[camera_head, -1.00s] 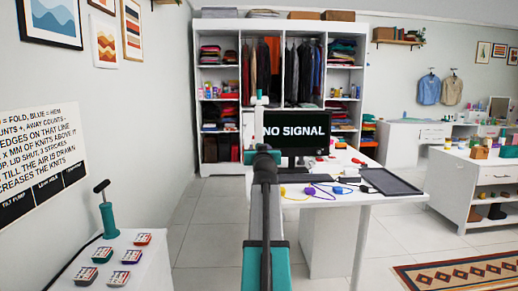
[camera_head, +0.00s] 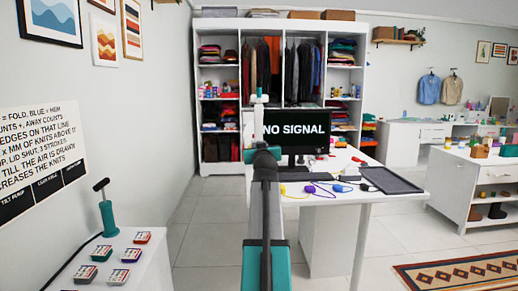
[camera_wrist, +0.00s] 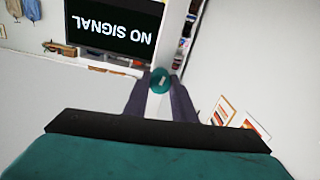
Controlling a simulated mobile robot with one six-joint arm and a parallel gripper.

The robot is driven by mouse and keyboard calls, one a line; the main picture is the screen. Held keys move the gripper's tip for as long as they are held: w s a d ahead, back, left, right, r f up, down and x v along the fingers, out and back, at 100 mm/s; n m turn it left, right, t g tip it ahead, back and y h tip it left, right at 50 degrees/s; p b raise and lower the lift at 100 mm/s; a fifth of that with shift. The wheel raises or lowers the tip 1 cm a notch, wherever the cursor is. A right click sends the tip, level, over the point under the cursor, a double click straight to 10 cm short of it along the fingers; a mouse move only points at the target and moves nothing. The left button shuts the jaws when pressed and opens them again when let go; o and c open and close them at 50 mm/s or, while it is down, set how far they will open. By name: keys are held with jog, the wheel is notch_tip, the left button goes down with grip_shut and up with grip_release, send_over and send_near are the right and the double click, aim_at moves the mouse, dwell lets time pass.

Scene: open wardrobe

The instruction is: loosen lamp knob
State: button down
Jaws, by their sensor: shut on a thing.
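My gripper (camera_wrist: 161,92) is shut on a small round teal knob (camera_wrist: 162,79) in the wrist view, with one dark finger on each side of it. The knob has a pale mark on its face. A white upright part (camera_wrist: 154,104) shows below the knob between the fingers. In the head view a white lamp post (camera_head: 259,115) rises just beyond the end of my arm. My arm hides the knob and the fingertips there.
A monitor (camera_head: 296,130) reading "NO SIGNAL" stands close to the right of the lamp on a white desk (camera_head: 330,196). A black tray (camera_head: 391,180) and several small coloured items lie on the desk. An open wardrobe (camera_head: 303,26) stands behind. The floor at left is clear.

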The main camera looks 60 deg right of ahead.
jog(key=shift+n+b, duration=0.65)
jog(key=shift+n, duration=0.25)
jog(key=shift+n+b, duration=0.8)
jog(key=shift+n, duration=0.4)
jog(key=shift+n+b, duration=3.05)
jog(key=shift+n, duration=2.95)
jog(key=c, duration=1.4)
grip_release()
jog(key=shift+o, duration=0.3)
